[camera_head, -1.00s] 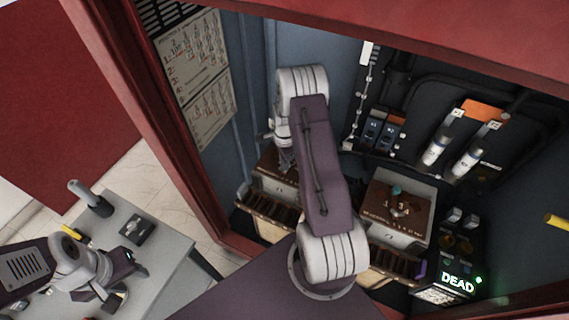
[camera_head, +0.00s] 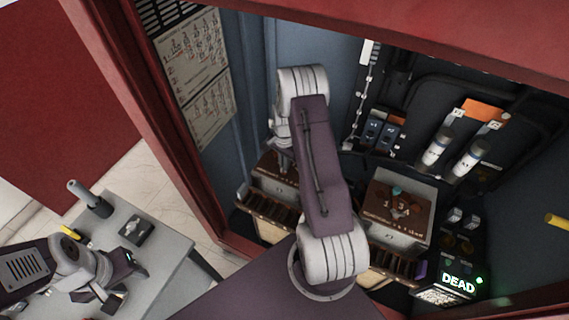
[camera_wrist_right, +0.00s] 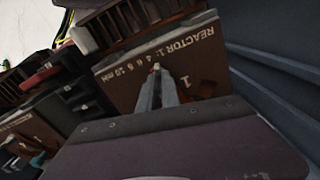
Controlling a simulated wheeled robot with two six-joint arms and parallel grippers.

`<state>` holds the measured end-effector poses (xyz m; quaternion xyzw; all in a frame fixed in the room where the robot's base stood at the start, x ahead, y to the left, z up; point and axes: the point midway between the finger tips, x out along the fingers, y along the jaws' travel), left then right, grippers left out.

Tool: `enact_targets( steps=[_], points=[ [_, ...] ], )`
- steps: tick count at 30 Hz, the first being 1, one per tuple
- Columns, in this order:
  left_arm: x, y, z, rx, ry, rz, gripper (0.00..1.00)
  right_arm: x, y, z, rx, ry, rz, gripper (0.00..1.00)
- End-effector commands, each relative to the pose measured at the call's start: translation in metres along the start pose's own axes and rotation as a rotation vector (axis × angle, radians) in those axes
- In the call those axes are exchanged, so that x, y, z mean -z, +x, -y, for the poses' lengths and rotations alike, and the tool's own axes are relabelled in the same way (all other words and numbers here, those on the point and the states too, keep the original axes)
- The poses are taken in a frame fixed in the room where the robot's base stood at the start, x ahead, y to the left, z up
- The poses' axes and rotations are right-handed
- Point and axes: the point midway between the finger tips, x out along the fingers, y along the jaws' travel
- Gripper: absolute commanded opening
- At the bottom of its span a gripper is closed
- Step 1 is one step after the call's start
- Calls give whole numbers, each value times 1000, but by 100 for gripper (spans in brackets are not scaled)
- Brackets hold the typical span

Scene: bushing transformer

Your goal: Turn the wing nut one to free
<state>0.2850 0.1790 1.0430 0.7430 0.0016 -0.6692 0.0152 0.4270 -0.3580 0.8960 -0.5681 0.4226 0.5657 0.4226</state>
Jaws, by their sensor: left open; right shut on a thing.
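My right gripper (camera_wrist_right: 157,92) is shut, its fingertips close together on the brown plate (camera_wrist_right: 205,45) lettered "REACTOR 1", next to the printed number 1. It is shut on wing nut one, which the fingers hide. In the head view, my right arm reaches into the red cabinet and its wrist is over the left brown-topped unit (camera_head: 276,182); the fingertips are hard to make out there. My left gripper (camera_head: 116,298) is open and empty at the lower left, by the grey table.
A second brown-topped unit (camera_head: 396,208) with a teal knob stands to the right. A display (camera_head: 458,284) reads "DEAD". The grey table (camera_head: 165,258) holds a grey-handled tool (camera_head: 90,198) and a small dark block (camera_head: 137,231). Cabinet walls close in around my right arm.

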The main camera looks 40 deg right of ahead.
Motion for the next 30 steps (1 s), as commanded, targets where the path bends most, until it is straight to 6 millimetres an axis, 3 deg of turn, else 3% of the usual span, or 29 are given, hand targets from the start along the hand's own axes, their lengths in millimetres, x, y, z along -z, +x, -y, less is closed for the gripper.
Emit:
enact_targets(
  steps=[10,12,13,22,26,30],
  points=[
    [0,1,0,0,0,0,41,-4,4,-4,-12,-1,11,0],
    [0,1,0,0,0,0,41,-4,4,-4,-12,-1,11,27],
    [0,1,0,0,0,0,41,-4,4,-4,-12,-1,11,29],
    [0,1,0,0,0,0,41,-2,2,-2,-6,0,6,29],
    [0,2,0,0,0,0,41,-1,-13,-1,-3,0,2,29],
    [0,5,0,0,0,0,41,0,-45,0,-3,0,3,29]
  ],
)
